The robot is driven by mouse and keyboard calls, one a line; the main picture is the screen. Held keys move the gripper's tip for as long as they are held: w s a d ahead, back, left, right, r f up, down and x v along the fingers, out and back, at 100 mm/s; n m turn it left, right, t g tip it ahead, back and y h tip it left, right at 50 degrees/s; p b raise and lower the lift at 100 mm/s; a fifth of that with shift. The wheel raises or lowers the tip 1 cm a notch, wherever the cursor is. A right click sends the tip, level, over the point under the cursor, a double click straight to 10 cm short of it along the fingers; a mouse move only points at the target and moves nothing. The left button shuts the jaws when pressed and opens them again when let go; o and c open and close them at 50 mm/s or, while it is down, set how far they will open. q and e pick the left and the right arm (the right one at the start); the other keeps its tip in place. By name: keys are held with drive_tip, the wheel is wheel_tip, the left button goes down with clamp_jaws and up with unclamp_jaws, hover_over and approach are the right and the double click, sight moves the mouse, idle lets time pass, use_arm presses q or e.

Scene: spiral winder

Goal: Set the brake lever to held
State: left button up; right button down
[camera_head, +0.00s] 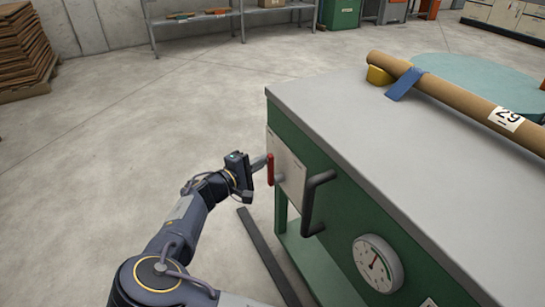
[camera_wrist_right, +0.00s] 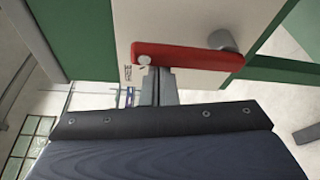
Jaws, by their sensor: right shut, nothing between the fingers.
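The brake lever is a red bar (camera_head: 270,169) on a pale plate (camera_head: 288,168) on the end of the green cabinet. In the head view it stands roughly upright beside my right gripper (camera_head: 261,164). In the right wrist view the red lever (camera_wrist_right: 188,58) lies across the picture, with a grey round pivot (camera_wrist_right: 222,40) near its right end. My right gripper (camera_wrist_right: 159,84) is shut and empty, its fingertips at the lever's left end. I cannot tell whether they touch it. Small marking beside the lever is unreadable. My left gripper is not in view.
The cabinet's grey top (camera_head: 330,95) carries a cardboard tube (camera_head: 455,92), a blue strip (camera_head: 405,84) and a yellow block (camera_head: 379,76). A black handle (camera_head: 311,203) and a round dial (camera_head: 378,263) stick out close to the lever.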

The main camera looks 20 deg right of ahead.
sight(268, 172)
use_arm(q)
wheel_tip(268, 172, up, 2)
drive_tip(key=shift+p, duration=0.9)
use_arm(e)
drive_tip(key=shift+m, duration=0.7)
drive_tip(key=s, duration=0.4)
drive_tip(key=shift+s+d+f, duration=0.15)
drive_tip(key=shift+s+f, duration=0.05)
drive_tip(key=shift+s, duration=0.05)
